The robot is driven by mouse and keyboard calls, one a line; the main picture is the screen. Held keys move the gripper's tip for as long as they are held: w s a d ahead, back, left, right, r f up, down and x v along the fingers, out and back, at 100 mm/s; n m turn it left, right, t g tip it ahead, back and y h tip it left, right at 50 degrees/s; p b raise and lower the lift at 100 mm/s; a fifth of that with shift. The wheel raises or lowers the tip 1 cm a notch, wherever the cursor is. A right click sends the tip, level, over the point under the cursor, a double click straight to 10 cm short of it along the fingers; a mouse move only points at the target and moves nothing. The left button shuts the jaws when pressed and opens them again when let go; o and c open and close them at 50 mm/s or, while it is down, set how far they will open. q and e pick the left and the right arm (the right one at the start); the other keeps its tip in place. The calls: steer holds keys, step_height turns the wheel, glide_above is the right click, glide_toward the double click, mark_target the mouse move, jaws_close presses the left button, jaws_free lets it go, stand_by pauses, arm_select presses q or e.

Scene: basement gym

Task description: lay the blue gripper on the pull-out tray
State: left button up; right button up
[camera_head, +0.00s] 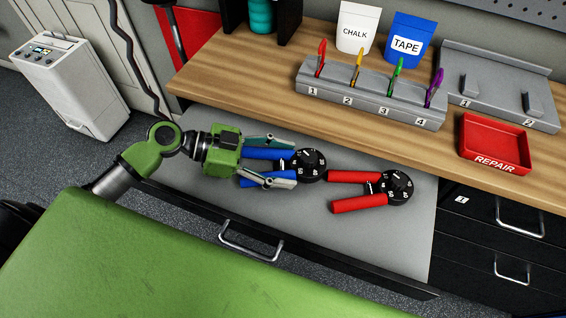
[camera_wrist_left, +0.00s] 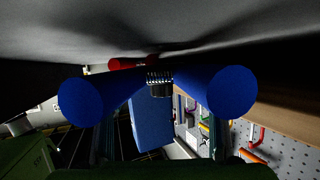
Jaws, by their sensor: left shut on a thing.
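The blue gripper (camera_head: 268,154), a hand exerciser with two blue handles and a black dial, is over the left part of the grey pull-out tray (camera_head: 330,235). My left gripper (camera_head: 292,163) is shut on it, with a finger along the outside of each handle and the dial pointing right. The blue handles (camera_wrist_left: 232,92) fill the middle of the left wrist view, close to the grey surface. I cannot tell whether the blue gripper touches the tray. My right gripper is not in view.
A red gripper (camera_head: 358,203) lies on the tray just right of the blue one. The wooden bench top (camera_head: 240,70) overhangs the tray's back edge, with a numbered rack (camera_head: 365,97) and a red REPAIR bin (camera_head: 495,140) on it. The tray's front left is bare.

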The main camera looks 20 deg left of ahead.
arm_select(q)
steer(key=o, duration=1.2)
steer(key=shift+s+d+f, duration=0.1)
steer(key=shift+s+f, duration=0.15)
steer(key=shift+f, duration=0.25)
steer(key=shift+o, duration=0.2)
steer(key=shift+f, duration=0.1)
steer(key=shift+s, duration=0.1)
steer(key=shift+r+p, duration=0.25)
steer(key=shift+p, duration=0.1)
steer(key=shift+r+p, duration=0.35)
steer(key=shift+p, duration=0.05)
steer(key=v, duration=0.3)
steer(key=b+v, duration=0.1)
steer(key=v, duration=0.6)
steer(key=shift+a+r+b, duration=0.3)
steer(key=shift+a, duration=0.1)
steer(key=shift+a+r, duration=0.35)
steer(key=shift+a, duration=0.25)
